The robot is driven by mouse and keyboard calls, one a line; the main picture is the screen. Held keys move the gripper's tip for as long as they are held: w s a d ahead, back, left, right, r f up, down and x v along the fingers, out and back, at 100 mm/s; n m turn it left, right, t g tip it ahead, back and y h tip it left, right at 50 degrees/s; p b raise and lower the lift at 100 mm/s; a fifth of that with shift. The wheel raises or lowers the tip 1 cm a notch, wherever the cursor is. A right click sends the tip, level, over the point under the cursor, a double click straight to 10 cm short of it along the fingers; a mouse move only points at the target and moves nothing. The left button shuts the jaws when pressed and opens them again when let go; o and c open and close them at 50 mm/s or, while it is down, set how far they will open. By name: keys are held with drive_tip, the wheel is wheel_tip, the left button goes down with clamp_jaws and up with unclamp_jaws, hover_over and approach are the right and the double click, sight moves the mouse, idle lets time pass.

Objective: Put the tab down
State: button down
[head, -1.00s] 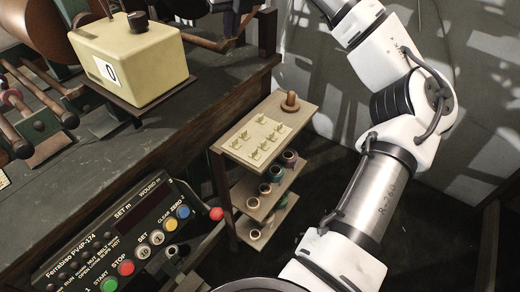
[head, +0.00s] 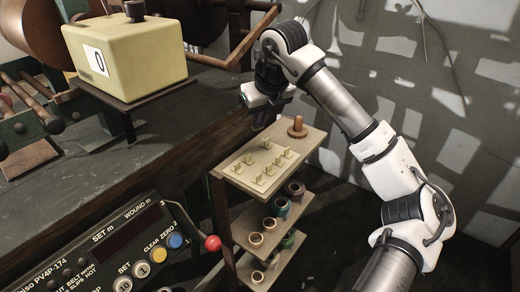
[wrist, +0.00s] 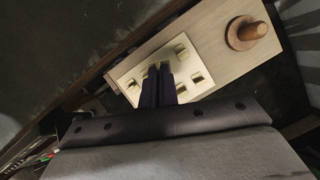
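Several small cream tabs (head: 267,169) stand on a pale board (head: 244,170) on the top shelf of a small wooden rack. The board also shows in the wrist view (wrist: 129,86), just beyond my fingertips. My gripper (head: 260,122) hangs over the back of the rack's top shelf, by the bench edge. In the wrist view its two dark fingers (wrist: 158,72) point at the board and lie close together. They look shut. I cannot make out a tab between them, and the fingers hide part of the board.
A wooden peg (head: 297,127) stands on the top shelf beside the board. Lower shelves hold several tape rolls (head: 277,207). The bench with a yellow counter box (head: 125,55) is left; a control panel with a red-knobbed lever (head: 213,243) is in front.

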sight(257, 153)
drive_tip(key=shift+f+b, duration=0.5)
drive_tip(key=shift+f, duration=3.4)
drive_tip(key=shift+f, duration=0.1)
drive_tip(key=shift+f, duration=0.2)
drive_tip(key=c, duration=1.7)
unclamp_jaws()
drive_tip(key=shift+r, duration=0.1)
drive_tip(key=shift+r, duration=0.3)
drive_tip(key=p+v, duration=0.1)
drive_tip(key=v, duration=1)
drive_tip(key=shift+s+d+r+p, duration=0.1)
drive_tip(key=shift+s+r+p, duration=0.05)
drive_tip(key=shift+r+p, duration=0.2)
